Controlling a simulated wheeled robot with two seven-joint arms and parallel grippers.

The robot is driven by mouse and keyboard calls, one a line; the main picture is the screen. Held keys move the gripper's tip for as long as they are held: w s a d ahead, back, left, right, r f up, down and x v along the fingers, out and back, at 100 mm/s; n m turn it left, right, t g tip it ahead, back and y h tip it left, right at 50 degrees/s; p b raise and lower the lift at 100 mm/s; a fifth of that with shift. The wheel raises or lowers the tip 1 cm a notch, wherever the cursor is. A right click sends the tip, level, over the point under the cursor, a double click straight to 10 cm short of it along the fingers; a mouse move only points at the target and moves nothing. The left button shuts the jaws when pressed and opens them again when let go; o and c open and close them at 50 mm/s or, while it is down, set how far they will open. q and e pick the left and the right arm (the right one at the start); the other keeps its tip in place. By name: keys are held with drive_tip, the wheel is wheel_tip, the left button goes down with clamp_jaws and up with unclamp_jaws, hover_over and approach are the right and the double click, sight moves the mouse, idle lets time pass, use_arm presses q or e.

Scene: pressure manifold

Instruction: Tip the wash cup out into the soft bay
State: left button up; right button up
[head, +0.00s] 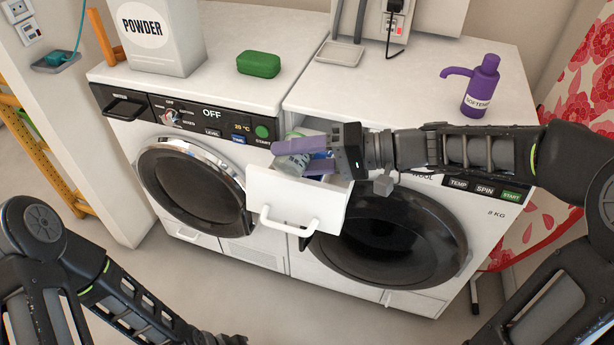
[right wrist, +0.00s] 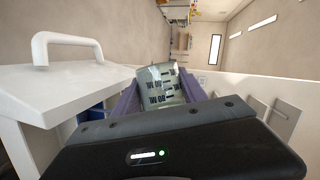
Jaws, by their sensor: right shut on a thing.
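My right gripper (head: 300,152) reaches in from the right, over the open white drawer (head: 290,205) of the right-hand machine. Its purple fingers are shut on the wash cup (head: 292,163), a pale grey cup with dark lettering. The cup is tilted over the drawer. In the right wrist view the cup (right wrist: 172,84) sits between the fingers (right wrist: 160,97). A blue part (head: 320,166) shows inside the drawer, and a bit of green shows behind the fingers. The gripper and cup hide most of the bays, so I cannot tell which is the soft bay. My left gripper is out of view.
A purple softener bottle (head: 481,88) with a spout stands on the right machine. A green block (head: 258,64) and a powder box (head: 153,38) stand on the left machine. The drawer handle (head: 289,222) sticks out in front of the round doors.

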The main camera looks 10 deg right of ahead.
drive_tip(key=shift+w+d+r+m+y+p, duration=0.3)
drive_tip(key=shift+w+m+y+p, duration=0.15)
drive_tip(key=shift+p, duration=0.8)
drive_tip(key=shift+d+r+m+p, duration=0.2)
drive_tip(key=shift+m+p, duration=0.1)
drive_tip(key=shift+m, duration=0.45)
idle(1.0)
drive_tip(key=b, duration=0.1)
drive_tip(key=f+n+b, duration=0.1)
drive_tip(key=b, duration=0.1)
drive_tip(key=s+a+f+n+h+b, duration=0.1)
drive_tip(key=shift+f, duration=0.2)
drive_tip(key=shift+s+a+r+n+b, duration=0.1)
drive_tip(key=shift+r+n+b, duration=0.3)
drive_tip(key=shift+r+n, duration=0.15)
drive_tip(key=shift+r+p, duration=0.2)
drive_tip(key=shift+p, duration=0.15)
